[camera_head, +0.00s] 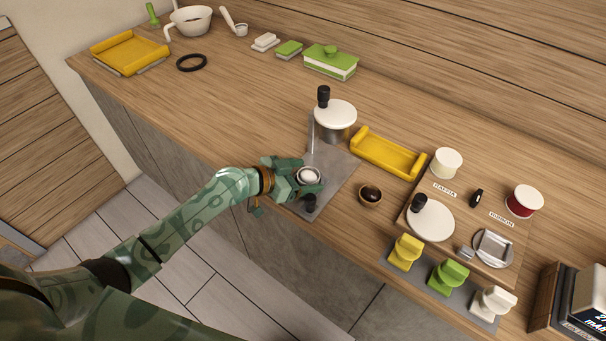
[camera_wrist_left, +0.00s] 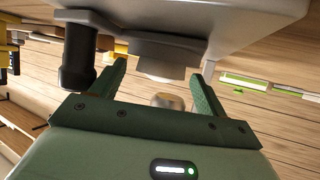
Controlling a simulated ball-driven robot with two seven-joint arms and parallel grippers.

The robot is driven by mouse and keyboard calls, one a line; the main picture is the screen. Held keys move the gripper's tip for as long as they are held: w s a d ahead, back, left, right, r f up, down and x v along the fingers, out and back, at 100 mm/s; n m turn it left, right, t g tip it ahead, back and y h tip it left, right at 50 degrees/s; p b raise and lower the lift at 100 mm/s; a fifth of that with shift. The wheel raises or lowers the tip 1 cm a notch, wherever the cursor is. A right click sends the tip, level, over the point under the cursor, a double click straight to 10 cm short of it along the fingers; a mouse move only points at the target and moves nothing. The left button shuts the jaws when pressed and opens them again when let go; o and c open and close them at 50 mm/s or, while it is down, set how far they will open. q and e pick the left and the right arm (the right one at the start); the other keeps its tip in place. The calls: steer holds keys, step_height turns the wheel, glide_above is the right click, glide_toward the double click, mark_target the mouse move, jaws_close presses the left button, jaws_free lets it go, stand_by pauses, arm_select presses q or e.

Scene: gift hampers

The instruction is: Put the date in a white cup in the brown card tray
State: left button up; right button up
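My left gripper (camera_head: 300,174) is over the grey plate (camera_head: 335,165), at a small round holder with a pale round top (camera_head: 309,177), which may be a white cup. In the left wrist view my left gripper (camera_wrist_left: 160,85) is open, its fingers apart on either side of a small pale piece (camera_wrist_left: 168,101) and a grey cylinder (camera_wrist_left: 165,58). I cannot tell whether they touch anything. A dark piece (camera_head: 371,192), possibly a date, sits in a small brown cup (camera_head: 370,202) right of the plate. I cannot make out a brown card tray. My right gripper is not in view.
A yellow tray (camera_head: 387,153), a wooden board with spools (camera_head: 460,215) and coloured blocks (camera_head: 447,276) crowd the right.

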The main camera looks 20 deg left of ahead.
arm_select(q)
steer(key=shift+s+a+r, duration=0.1)
steer(key=shift+s+a, duration=0.05)
steer(key=shift+a, duration=0.05)
steer(key=f+v, duration=0.1)
steer(key=v, duration=1.4)
steer(key=shift+s+a+r, duration=0.2)
steer(key=shift+s+a, duration=0.05)
steer(key=shift+a, duration=0.25)
